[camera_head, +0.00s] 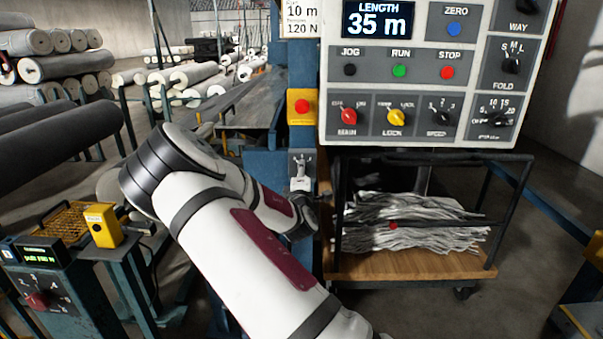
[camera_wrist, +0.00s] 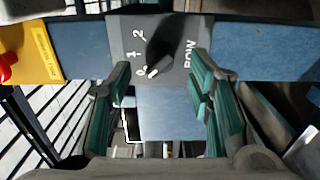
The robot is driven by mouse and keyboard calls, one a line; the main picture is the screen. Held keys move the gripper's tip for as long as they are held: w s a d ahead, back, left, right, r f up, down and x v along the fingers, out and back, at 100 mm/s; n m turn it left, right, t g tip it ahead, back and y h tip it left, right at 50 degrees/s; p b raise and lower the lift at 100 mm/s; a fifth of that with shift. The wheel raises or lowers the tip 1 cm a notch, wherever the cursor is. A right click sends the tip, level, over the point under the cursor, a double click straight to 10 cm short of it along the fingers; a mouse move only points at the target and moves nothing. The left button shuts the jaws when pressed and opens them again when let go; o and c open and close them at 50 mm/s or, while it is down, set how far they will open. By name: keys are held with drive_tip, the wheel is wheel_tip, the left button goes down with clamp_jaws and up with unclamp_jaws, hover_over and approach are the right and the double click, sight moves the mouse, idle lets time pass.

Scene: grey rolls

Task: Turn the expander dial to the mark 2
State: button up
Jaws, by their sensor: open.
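The expander dial (camera_wrist: 160,58) is a dark knob on a grey plate lettered "BOW", with marks 0, 1 and 2. A white pointer line on the knob appears to point towards the 0. In the wrist view my gripper (camera_wrist: 158,85) is open. Its green-padded fingers stand on either side of the lower part of the plate, with nothing between them; contact with the knob cannot be told. In the head view the dial plate (camera_head: 300,158) is on the blue column, and my gripper (camera_head: 308,212) is just below it, mostly hidden by my arm.
A yellow box with a red button (camera_head: 301,107) is above the dial; it also shows at the wrist view's left edge (camera_wrist: 28,55). A control panel (camera_head: 420,128) stands to the right, over a cart (camera_head: 420,264) of grey strips. Rolls (camera_head: 62,70) lie at the left.

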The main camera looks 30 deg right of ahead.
drive_tip(key=shift+x, duration=1.55)
drive_tip(key=shift+s, duration=0.1)
clamp_jaws()
